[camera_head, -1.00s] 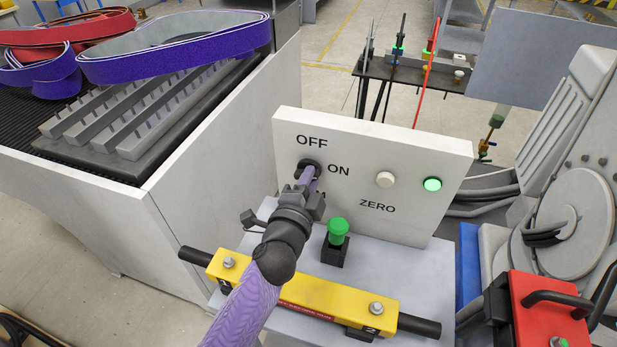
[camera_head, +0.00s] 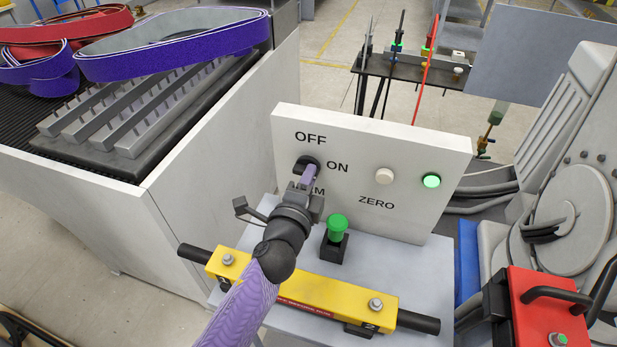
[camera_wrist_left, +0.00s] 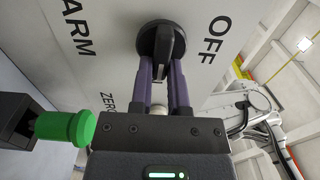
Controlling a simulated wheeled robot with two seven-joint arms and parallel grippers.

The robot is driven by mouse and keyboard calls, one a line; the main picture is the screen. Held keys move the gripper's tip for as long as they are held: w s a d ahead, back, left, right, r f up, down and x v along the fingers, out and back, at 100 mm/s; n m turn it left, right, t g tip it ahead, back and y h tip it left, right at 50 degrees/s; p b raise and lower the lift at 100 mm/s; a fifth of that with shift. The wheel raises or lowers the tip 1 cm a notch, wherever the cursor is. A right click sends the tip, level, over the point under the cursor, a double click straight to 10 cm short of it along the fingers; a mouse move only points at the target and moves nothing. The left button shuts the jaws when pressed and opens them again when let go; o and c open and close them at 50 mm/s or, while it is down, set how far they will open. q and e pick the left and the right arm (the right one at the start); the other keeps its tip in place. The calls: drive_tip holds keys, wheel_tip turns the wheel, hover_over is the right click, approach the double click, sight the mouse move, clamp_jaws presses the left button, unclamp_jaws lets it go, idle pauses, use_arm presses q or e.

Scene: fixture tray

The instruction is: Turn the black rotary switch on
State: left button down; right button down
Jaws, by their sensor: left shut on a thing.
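The black rotary switch (camera_head: 303,163) is on the upright white panel (camera_head: 400,145), by the words OFF and ON. My left gripper (camera_head: 310,176) is at the switch, its purple fingers pointing at the panel. In the left wrist view, the round black switch (camera_wrist_left: 163,38) has a raised bar handle, and the gripper's fingers (camera_wrist_left: 161,68) are closed around the bar's sides. OFF shows to the right of the knob and ARM to the left. The ON label is hidden in that view, and I cannot tell the exact setting. My right gripper is out of view.
A white button (camera_head: 384,176) and a lit green light (camera_head: 431,181) are on the panel's right. A green plunger (camera_head: 338,226) stands close to my left wrist. A yellow bar (camera_head: 300,292) crosses below my arm. A red unit (camera_head: 550,315) is at lower right.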

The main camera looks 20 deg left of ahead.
use_arm(q)
drive_tip(key=c, duration=0.6)
unclamp_jaws()
drive_tip(key=s, duration=1)
drive_tip(key=shift+a, duration=0.15)
